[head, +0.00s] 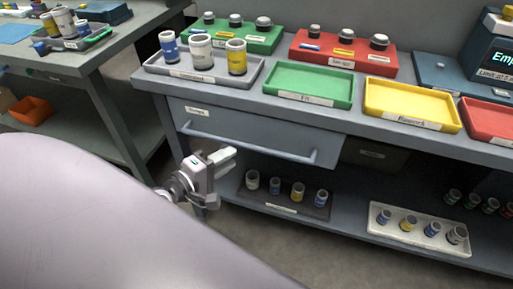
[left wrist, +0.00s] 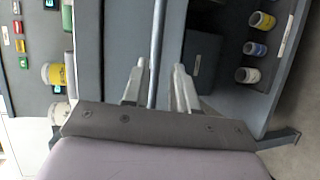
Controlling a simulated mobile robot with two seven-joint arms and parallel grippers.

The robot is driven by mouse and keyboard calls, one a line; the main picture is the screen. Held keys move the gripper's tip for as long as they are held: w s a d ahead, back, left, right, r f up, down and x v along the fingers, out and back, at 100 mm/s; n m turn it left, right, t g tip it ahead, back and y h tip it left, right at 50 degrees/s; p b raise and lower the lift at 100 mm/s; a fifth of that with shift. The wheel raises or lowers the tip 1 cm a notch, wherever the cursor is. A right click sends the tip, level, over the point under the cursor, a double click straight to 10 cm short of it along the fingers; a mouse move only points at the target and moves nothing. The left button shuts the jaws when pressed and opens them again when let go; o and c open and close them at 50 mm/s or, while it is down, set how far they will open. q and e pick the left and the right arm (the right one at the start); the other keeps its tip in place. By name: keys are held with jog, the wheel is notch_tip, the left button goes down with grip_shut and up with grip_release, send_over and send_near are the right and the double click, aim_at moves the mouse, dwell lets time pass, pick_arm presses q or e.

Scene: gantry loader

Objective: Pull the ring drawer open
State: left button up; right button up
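The ring drawer (head: 255,132) is a grey front with a small label, set under the counter at the left, and it looks shut. Its long bar handle (head: 250,143) runs across the front; the bar also shows in the left wrist view (left wrist: 157,50). My left gripper (head: 228,157) is open, just in front of and below the handle in the head view. In the left wrist view its two fingers (left wrist: 159,85) stand apart on either side of the bar. I cannot tell how deep the bar lies between them. My right gripper is not in view.
A grey tray (head: 205,75) with cups, a green tray (head: 310,84) and a yellow tray (head: 412,104) stand on the counter. The lower shelf holds a dark tray (head: 285,206) and a white tray (head: 420,230) with small containers. A bench (head: 100,60) stands at the left.

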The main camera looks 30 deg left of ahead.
aim_at(243, 147)
pick_arm(q)
jog(key=shift+w+a+r+n, duration=0.1)
jog(key=shift+w+r+n, duration=0.05)
jog(key=shift+w+n, duration=0.3)
jog(key=shift+x, duration=3.3)
grip_shut()
